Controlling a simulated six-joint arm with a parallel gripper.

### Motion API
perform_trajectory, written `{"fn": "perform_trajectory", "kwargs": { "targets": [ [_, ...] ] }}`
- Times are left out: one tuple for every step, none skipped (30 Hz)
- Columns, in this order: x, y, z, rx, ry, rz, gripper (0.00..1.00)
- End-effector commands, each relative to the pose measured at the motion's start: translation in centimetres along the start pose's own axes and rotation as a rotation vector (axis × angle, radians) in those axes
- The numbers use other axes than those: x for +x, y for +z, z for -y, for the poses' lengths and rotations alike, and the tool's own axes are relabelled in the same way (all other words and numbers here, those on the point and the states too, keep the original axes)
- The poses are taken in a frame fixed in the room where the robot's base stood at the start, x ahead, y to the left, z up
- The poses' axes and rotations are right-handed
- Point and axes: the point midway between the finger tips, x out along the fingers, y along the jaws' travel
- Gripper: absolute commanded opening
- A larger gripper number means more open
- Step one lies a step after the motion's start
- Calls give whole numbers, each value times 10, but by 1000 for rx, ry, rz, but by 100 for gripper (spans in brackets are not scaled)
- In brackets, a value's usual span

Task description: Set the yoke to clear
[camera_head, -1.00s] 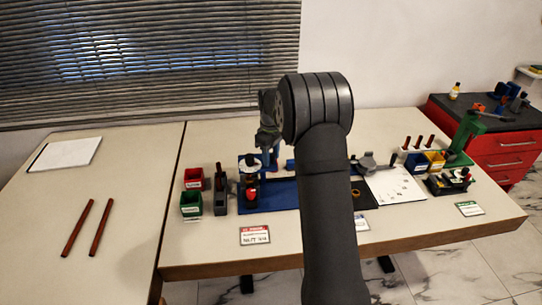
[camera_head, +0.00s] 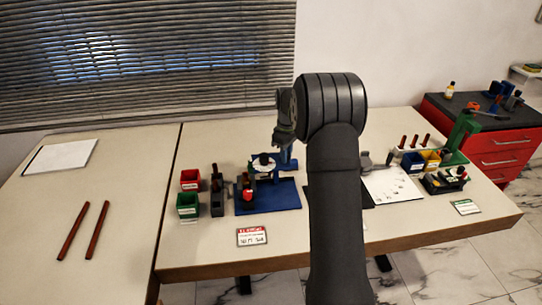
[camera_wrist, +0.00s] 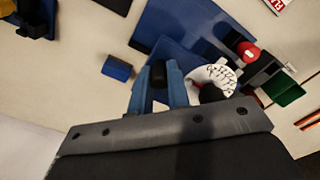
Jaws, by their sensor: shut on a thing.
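No part is labelled as the yoke, and I cannot tell for sure which part it is. My gripper (camera_wrist: 158,92) has blue fingers shut on a dark, rounded piece (camera_wrist: 158,74), which may be the yoke's handle. In the head view my gripper (camera_head: 287,156) is just right of a white marked dial (camera_head: 264,166), above the blue base plate (camera_head: 285,198). In the wrist view the dial (camera_wrist: 222,74) shows black marks, and a dark part covers its lower side. A red-topped part (camera_head: 247,196) stands at the plate's left front.
Red (camera_head: 190,180) and green (camera_head: 188,204) bins and a dark holder (camera_head: 217,198) stand left of the plate. A small blue block (camera_wrist: 117,68) lies near my fingers. A card (camera_head: 252,237) lies in front. My arm hides the bench's middle.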

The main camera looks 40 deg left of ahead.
Motion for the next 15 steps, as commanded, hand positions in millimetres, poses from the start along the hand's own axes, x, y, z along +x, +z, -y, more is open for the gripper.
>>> {"fn": "perform_trajectory", "kwargs": {
  "targets": [
    [1,11,-8,4,-6,6,0],
    [1,14,-11,3,-6,6,0],
    [1,19,-15,3,-6,6,0],
    [1,22,-18,2,-6,6,0],
    [1,23,-20,1,-6,6,0],
    [1,25,-22,0,-6,7,0],
    [1,26,-22,0,-6,7,0],
    [2,27,-23,0,-6,7,0],
    [2,27,-23,0,-6,8,0],
    [2,28,-23,0,-5,8,0],
    [2,28,-24,1,-5,8,0],
    [2,28,-24,1,-5,9,0],
    [2,28,-24,1,-5,9,0],
    [2,29,-24,2,-4,10,0],
    [2,29,-24,2,-4,10,0]
  ]
}}
